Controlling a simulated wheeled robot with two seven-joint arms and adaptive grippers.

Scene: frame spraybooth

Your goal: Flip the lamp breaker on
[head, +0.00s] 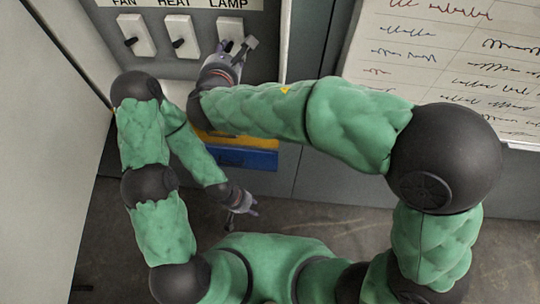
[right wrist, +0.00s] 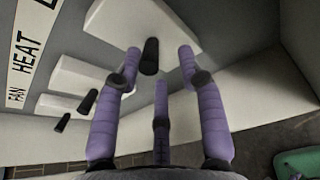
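The lamp breaker (head: 230,27) is a white plate with a black toggle, under the LAMP label at the right end of the grey panel. In the right wrist view its black toggle (right wrist: 149,56) stands out from the white plate (right wrist: 118,20). My right gripper (head: 246,46) is at this breaker, partly covering it in the head view. In the right wrist view its purple fingers (right wrist: 160,62) are spread, with the toggle between the two upper ones and no clear grip on it. My left gripper (head: 241,211) hangs low, away from the panel, its small fingers apart and empty.
The heat breaker (head: 181,36) and fan breaker (head: 137,36) sit left of the lamp breaker. A board with handwriting (head: 450,60) is at the right. A blue and yellow item (head: 250,157) is below the panel. A pale wall (head: 45,120) bounds the left.

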